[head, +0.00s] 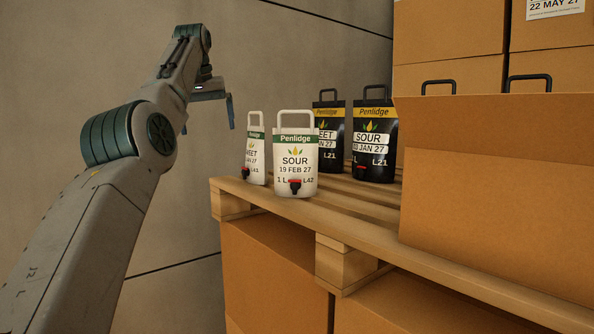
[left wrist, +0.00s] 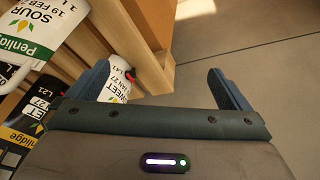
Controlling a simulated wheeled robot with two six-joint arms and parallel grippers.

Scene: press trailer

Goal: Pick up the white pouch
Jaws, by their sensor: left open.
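The front one, the SOUR pouch (head: 296,165), is marked 19 FEB 27, L42. The one behind to its left (head: 256,160) is partly covered; its label ends in EET, L41. In the left wrist view the SOUR pouch (left wrist: 38,25) is at top left, and the SWEET pouch (left wrist: 120,84) shows beside the left finger. My left gripper (head: 208,117) is open and empty, left of and above the pouches, apart from them.
Two black pouches (head: 375,140) with yellow bands stand behind the white ones. A large open carton (head: 500,200) with black handles showing fills the right of the pallet. Stacked cartons (head: 450,35) rise behind. The space left of the pallet is clear to the wall.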

